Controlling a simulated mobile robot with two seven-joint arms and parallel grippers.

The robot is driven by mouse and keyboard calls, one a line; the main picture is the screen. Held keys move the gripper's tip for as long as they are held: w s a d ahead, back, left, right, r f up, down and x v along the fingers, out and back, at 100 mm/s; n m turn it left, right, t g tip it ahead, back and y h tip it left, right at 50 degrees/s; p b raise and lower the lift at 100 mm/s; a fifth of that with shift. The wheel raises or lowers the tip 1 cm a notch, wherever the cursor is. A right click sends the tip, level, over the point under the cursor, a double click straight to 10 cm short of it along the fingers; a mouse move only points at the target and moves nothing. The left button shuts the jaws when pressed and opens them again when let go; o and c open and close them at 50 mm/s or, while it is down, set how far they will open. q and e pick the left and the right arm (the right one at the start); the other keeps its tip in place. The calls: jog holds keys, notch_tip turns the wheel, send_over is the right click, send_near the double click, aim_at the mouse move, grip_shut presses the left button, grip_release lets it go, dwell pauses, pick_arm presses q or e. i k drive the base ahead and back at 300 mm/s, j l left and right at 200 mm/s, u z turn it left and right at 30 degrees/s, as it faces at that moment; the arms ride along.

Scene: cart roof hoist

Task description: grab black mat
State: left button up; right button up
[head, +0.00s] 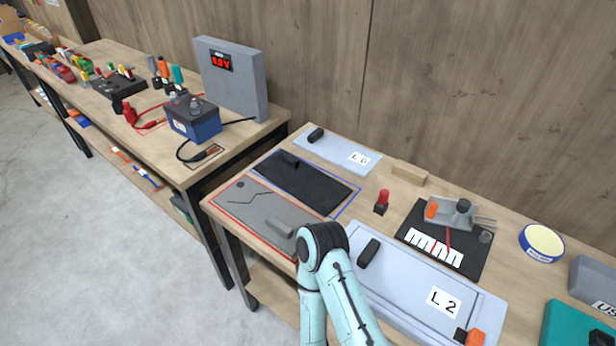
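A flat black mat (315,188) lies inside a blue outline on the right-hand table, with a small dark grip block near its upper left corner. A second black board (418,222) lies further right, carrying a grey and orange fixture and a white scale with a red mark. I cannot tell from the picture alone which one the task names. One light-blue arm of mine rises from the bottom middle, its dark joint near the table's front edge. Neither gripper shows.
A grey panel (255,212) with a crack line lies in a red outline beside the mat. Panel L2 (400,280) and panel L6 (335,152) lie nearby. A red-capped post (382,201) stands right of the mat. A left bench holds a battery (194,119) and meter (232,85).

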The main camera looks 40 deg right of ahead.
aim_at(301, 176)
jog(key=z, duration=1.45)
jog(key=j, duration=0.95)
jog(key=i+j, duration=0.1)
jog(key=j, duration=0.9)
